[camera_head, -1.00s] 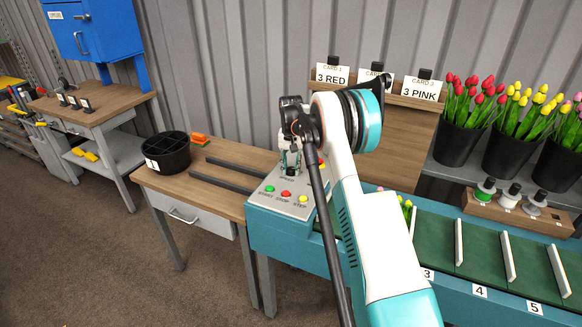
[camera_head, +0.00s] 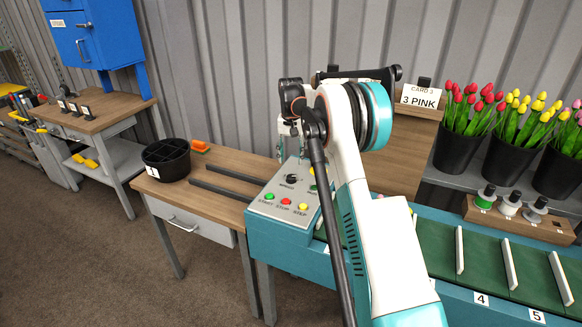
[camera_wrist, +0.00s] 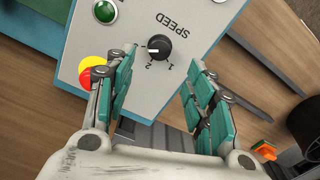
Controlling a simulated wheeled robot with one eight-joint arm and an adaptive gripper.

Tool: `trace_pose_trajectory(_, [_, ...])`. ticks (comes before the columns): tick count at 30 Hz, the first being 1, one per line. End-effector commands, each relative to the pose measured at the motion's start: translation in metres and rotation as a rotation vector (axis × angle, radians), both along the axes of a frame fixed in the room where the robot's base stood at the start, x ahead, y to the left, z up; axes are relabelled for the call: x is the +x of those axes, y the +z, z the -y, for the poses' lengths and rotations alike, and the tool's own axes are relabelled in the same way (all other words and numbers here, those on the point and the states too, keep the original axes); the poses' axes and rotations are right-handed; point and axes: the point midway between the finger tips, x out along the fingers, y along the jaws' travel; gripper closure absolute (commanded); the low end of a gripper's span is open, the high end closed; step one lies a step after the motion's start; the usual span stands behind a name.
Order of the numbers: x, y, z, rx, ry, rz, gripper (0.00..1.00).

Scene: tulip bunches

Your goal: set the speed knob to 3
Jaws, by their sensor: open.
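The black speed knob (camera_wrist: 158,47) sits on the grey control panel (camera_wrist: 180,20), beside the printed word SPEED. In the wrist view the figures 1 and 2 show by it; I see no clear 3. A pale pointer mark on the knob seems to face picture-left, past the 2. My gripper (camera_wrist: 162,60) is open, its teal-padded fingers apart on either side of the knob in this view, holding nothing. In the head view the knob (camera_head: 292,179) stands clear, with my gripper (camera_head: 287,128) raised above and behind it, partly hidden by my arm.
Green (camera_head: 269,189), red (camera_head: 284,197) and yellow (camera_head: 303,207) buttons line the panel's front. A black divided pot (camera_head: 167,161) and an orange item (camera_head: 200,146) are on the wooden table left. The conveyor (camera_head: 437,250) runs right, with tulip buckets (camera_head: 465,130) behind.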

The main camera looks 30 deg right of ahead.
Motion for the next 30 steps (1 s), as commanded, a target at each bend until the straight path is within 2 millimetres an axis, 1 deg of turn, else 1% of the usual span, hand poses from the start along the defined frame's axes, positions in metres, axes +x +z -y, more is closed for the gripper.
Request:
trace_pose_trajectory(1, [0.0, 0.009, 0.0, 0.0, 0.0, 0.0, 0.51])
trace_pose_trajectory(3, [0.0, 0.018, 0.0, 0.0, 0.0, 0.0, 0.51])
trace_pose_trajectory(7, [0.0, 0.028, 0.0, 0.0, 0.0, 0.0, 0.51])
trace_pose_trajectory(12, [0.0, 0.032, 0.0, 0.0, 0.0, 0.0, 0.51])
trace_pose_trajectory(25, [0.0, 0.033, 0.0, -0.001, 0.001, 0.001, 0.51])
trace_pose_trajectory(28, [-0.003, 0.041, -0.005, -0.003, 0.009, 0.009, 0.51])
trace_pose_trajectory(30, [-0.009, 0.054, -0.012, -0.006, 0.022, 0.02, 0.51])
